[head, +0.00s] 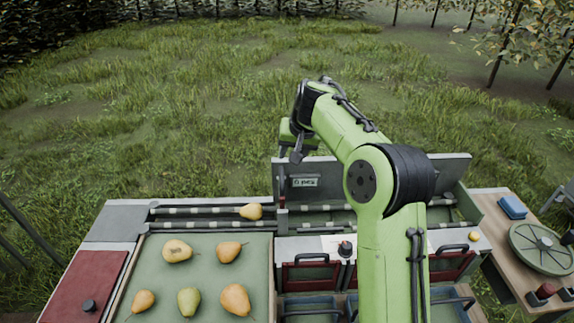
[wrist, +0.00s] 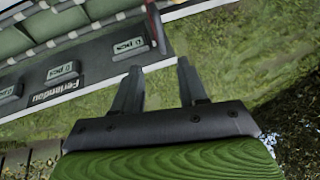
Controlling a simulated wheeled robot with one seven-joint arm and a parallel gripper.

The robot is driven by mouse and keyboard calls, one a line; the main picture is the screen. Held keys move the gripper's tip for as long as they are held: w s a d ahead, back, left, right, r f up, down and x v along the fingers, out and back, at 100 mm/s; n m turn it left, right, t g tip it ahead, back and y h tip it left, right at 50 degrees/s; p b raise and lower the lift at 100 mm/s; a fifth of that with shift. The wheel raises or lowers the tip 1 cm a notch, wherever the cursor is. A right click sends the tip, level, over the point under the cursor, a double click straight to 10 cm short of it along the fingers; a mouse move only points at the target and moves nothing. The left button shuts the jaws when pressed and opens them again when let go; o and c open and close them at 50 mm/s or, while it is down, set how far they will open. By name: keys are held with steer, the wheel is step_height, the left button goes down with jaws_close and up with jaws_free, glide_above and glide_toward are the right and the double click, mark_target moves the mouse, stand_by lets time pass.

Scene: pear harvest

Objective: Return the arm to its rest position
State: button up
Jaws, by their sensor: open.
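My green arm (head: 385,210) rises on the right of the head view and bends over toward the back of the sorting station. My gripper (head: 297,153) hangs at its far end, partly hidden by the arm's own links, near the upright grey panel (head: 328,170). In the wrist view my gripper (wrist: 160,84) has its two dark fingers apart with nothing between them. Beyond the fingers are the panel's labelled face (wrist: 95,67) and grass.
Several pears lie on the green tray (head: 207,273) at front left. Another pear (head: 251,211) lies on the slatted conveyor (head: 195,210). Red-fronted boxes (head: 311,275) and blue bins stand beside the arm. A wooden side table (head: 500,235) is at right. Open grass lies behind.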

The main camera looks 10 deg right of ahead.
steer(key=shift+v, duration=1.35)
steer(key=s+a+r+n+h, duration=0.1)
steer(key=s+r, duration=0.2)
steer(key=s, duration=0.6)
steer(key=s+a+r+n+h, duration=0.1)
steer(key=s+r, duration=0.3)
steer(key=s, duration=0.6)
steer(key=s+f, duration=0.3)
steer(key=s, duration=0.6)
steer(key=s+f, duration=0.4)
steer(key=s, duration=0.5)
steer(key=shift+s+f+n+t+y, duration=0.25)
steer(key=shift+s+n+t+y, duration=0.15)
steer(key=shift+d, duration=0.1)
